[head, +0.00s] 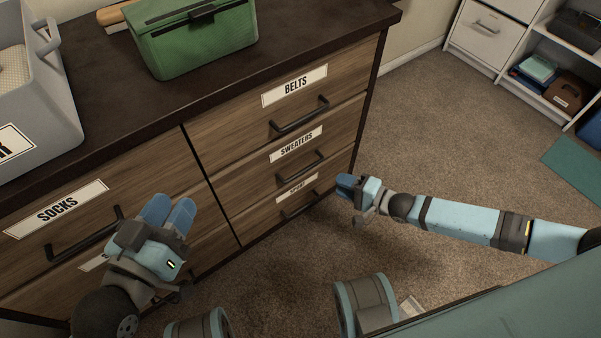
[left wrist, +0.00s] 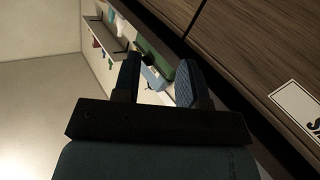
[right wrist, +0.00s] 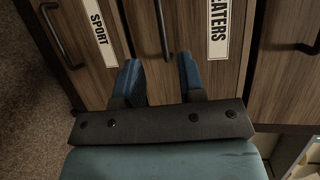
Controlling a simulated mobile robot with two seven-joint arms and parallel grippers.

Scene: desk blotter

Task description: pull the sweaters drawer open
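The sweaters drawer (head: 283,170) is the middle drawer of the right column in the wooden dresser, and looks shut. Its dark bar handle (head: 300,166) is horizontal below the "SWEATERS" label (head: 296,145). My right gripper (head: 347,184) is in front of the dresser, to the right of that handle and apart from it. In the right wrist view my right gripper (right wrist: 160,62) is open and empty, with the sweaters handle (right wrist: 162,28) ahead between its fingertips. My left gripper (head: 170,208) is open and empty in front of the dresser's left column, right of the socks handle.
The belts drawer (head: 330,88) is above and the sport drawer (head: 262,211) below, both shut. The socks drawer (head: 140,197) is at left. A green box (head: 195,42) and a grey bin (head: 45,110) stand on top.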

